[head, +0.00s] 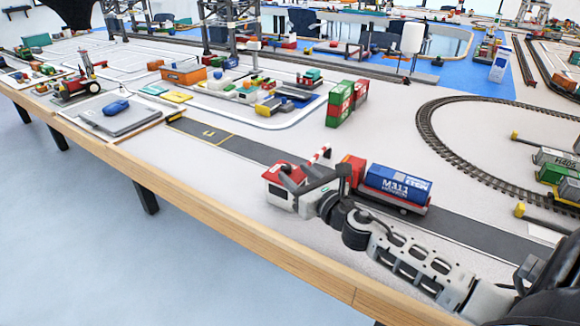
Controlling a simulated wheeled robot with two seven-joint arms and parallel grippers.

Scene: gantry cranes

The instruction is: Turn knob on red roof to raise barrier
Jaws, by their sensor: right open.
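A small white booth with a red roof (279,171) stands beside the road near the table's front edge. My right gripper (291,178) is at the booth, its open dark fingers over the right part of the roof. The knob is hidden by the fingers or too small to tell. My left gripper is out of view.
A truck with a red cab (352,165) and a blue container (398,183) stands on the grey road (255,152), right behind my right arm. Stacked green and red containers (341,102) and a curved rail track (440,148) lie farther back. The wooden table edge (200,212) runs along the front.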

